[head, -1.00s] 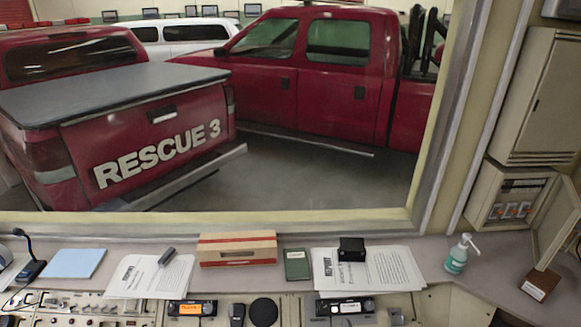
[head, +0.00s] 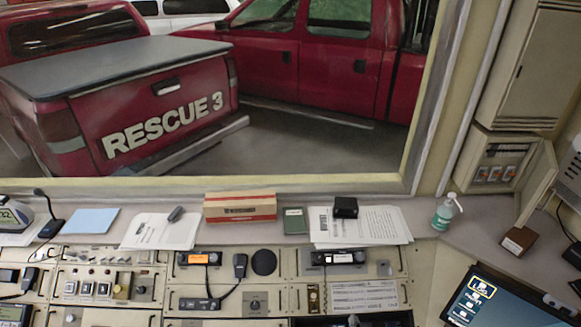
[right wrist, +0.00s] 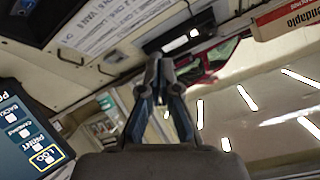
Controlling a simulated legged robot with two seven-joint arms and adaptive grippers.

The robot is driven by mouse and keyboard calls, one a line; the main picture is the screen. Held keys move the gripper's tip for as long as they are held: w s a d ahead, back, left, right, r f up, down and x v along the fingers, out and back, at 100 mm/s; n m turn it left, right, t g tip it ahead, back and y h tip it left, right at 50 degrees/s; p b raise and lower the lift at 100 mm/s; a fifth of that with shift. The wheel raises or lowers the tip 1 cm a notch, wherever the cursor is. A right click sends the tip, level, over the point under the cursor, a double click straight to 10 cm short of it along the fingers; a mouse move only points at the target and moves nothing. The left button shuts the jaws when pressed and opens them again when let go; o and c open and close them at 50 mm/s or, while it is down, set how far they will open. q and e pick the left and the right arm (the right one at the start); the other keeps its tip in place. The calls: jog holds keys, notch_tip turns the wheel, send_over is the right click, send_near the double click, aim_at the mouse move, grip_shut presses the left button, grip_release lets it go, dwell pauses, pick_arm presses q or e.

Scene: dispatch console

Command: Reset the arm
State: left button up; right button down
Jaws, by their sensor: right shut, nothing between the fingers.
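My right gripper (right wrist: 158,68) shows in the right wrist view with its two fingers closed together and nothing between them. Beyond its tips are the console front and a strip of dark and red shapes. In the head view only a small dark part at the bottom edge may belong to it, too little to tell. My left gripper is in neither current view.
The console panel (head: 145,285) spans the lower head view. A screen (head: 500,305) stands lower right.

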jog(key=s+d+f+n+g, duration=0.1)
jog(key=s+f+n+g, duration=0.15)
jog(key=s, duration=0.55)
jog(key=s+f+n+g, duration=0.2)
jog(key=s+n+g, duration=0.15)
jog(key=s, duration=0.55)
jog(key=s+d+f+n+g, duration=0.1)
jog(key=s+f+n+g, duration=0.15)
jog(key=s, duration=0.55)
notch_tip(320, 180, down, 29)
jog(key=s+g+b, duration=0.2)
jog(key=b, duration=0.2)
pick_arm(q)
notch_tip(320, 180, down, 7)
jog(key=d+b, duration=0.1)
jog(key=b, duration=0.1)
jog(key=shift+s+r+b, duration=0.2)
jog(key=shift+s+b, duration=0.15)
jog(key=shift+s, duration=0.1)
pick_arm(e)
jog(key=s+d+f+g, duration=0.1)
jog(key=s+d+f, duration=0.2)
jog(key=s+f, duration=1.4)
notch_tip(320, 180, down, 2)
jog(key=shift+s+f, duration=0.15)
jog(key=shift+s, duration=0.25)
pick_arm(q)
jog(key=shift+s+a, duration=0.1)
